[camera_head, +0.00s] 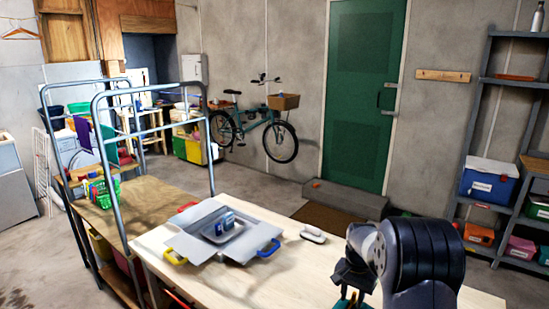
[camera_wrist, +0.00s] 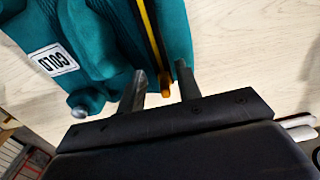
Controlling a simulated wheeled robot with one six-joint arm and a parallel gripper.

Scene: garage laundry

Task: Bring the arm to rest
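My gripper (camera_wrist: 162,86) shows in the wrist view with its two dark fingers standing apart. A teal object (camera_wrist: 85,60) with a white "COLD" label lies right at the fingers, over the pale wooden table. A thin orange-yellow strip (camera_wrist: 150,35) runs along it, and its end lies between the fingers with gaps on both sides. I see no grip on it. In the head view my dark arm (camera_head: 420,255) is low over the table's right part, and a bit of the teal object (camera_head: 350,300) shows below it. The fingertips are hidden there.
The wooden table (camera_head: 300,270) holds a grey tray-like case (camera_head: 190,245) with a blue item in it and a white-handled brush (camera_head: 313,234). A railed cart (camera_head: 150,205) stands at left, shelving (camera_head: 480,150) at right. The floor behind the table is partly open.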

